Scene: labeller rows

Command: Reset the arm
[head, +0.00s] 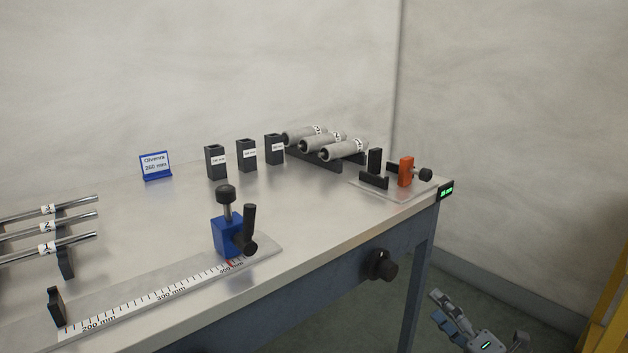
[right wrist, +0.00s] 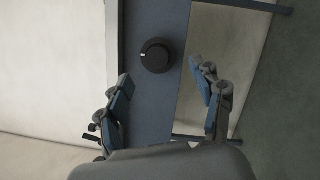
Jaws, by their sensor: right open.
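My right gripper (head: 452,318) shows at the lower right of the head view, low beside the table's right end and over the floor. Its fingers are spread and empty. In the right wrist view the open right gripper (right wrist: 168,100) shows with blue finger pads, and nothing is between them. A black round knob (right wrist: 157,55) on the table's blue-grey front lies beyond the fingertips, apart from them. The same knob (head: 380,265) shows in the head view, left of the gripper. My left gripper is not in view.
The table (head: 130,220) carries a ruler rail (head: 170,300) with a blue clamp block (head: 228,236), metal rods (head: 75,232) at left, black holders (head: 246,155), grey rollers (head: 325,146) and an orange block (head: 405,171) on a plate. A blue sign (head: 155,166) stands behind. A yellow frame (head: 610,300) is at far right.

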